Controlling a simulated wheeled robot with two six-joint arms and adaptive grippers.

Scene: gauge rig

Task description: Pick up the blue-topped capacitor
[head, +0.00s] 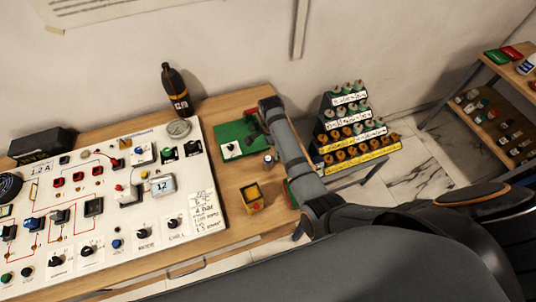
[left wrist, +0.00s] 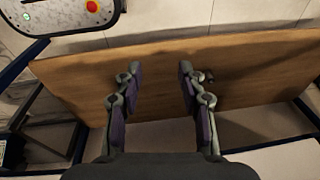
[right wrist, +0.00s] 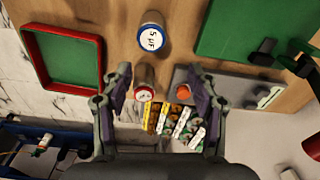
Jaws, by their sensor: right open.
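The blue-topped capacitor (right wrist: 151,38), a short cylinder with a white label disc marked 5 µF and a blue rim, stands on the wooden bench in the right wrist view. In the head view a small capacitor (head: 268,160) shows beside my right arm; its top colour is too small to tell. My right gripper (right wrist: 160,80) is open and empty, with the blue-topped capacitor beyond its fingertips. A second capacitor with a red-and-white top (right wrist: 144,93) shows between its fingers. My left gripper (left wrist: 158,70) is open and empty above a wooden surface.
A red-rimmed green tray (right wrist: 35,60) lies to the left in the right wrist view, and a green board (right wrist: 235,30) to the right. A yellow box (head: 252,198) and the white gauge panel (head: 205,175) are on the bench. A tiered rack (head: 350,145) stands beyond.

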